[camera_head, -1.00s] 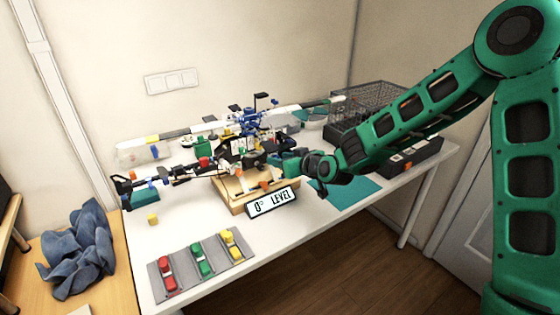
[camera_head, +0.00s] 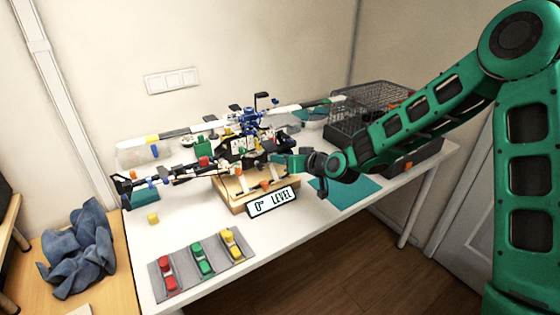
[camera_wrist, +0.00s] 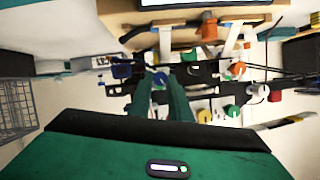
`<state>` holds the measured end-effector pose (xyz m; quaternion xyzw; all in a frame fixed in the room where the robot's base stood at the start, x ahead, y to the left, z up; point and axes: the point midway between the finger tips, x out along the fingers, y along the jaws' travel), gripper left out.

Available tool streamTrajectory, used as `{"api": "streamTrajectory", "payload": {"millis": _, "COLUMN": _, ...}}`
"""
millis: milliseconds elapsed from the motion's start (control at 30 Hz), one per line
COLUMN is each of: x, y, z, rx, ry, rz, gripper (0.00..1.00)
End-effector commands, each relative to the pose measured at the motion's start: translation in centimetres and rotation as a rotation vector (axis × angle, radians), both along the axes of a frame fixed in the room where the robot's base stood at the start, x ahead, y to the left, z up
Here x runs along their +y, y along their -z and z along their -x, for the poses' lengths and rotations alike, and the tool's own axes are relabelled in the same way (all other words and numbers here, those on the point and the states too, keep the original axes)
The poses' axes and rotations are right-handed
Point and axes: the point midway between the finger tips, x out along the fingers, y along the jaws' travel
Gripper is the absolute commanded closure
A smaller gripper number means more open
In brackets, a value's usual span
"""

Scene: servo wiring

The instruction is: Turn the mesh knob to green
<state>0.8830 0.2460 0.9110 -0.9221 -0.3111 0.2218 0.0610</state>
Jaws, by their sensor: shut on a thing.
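My gripper (camera_head: 280,160) is at the right side of the model helicopter (camera_head: 240,145) on the table. In the wrist view its two green fingers (camera_wrist: 160,92) are closed on a small blue-topped part (camera_wrist: 160,77), which seems to be the mesh knob. The fingers hide most of it, and no label or colour setting on it can be read. To its right in the wrist view is an orange and green round part (camera_wrist: 237,69), apart from the fingers.
A display reading "0° LEVEL" (camera_head: 272,202) stands in front of the wooden stand (camera_head: 232,195). A grey tray (camera_head: 182,288) with red, green and yellow pieces lies at the front. A wire basket (camera_head: 365,105) is at the back right. A teal mat (camera_head: 345,195) lies below my arm.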

Motion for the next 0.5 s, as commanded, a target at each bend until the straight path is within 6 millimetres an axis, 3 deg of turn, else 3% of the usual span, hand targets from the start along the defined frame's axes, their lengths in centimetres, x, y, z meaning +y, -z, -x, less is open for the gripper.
{"api": "streamTrajectory", "payload": {"millis": 500, "x": -0.83, "y": 0.39, "z": -0.51, "rx": 0.228, "ry": 0.008, "rz": -0.331, "gripper": 1.0}}
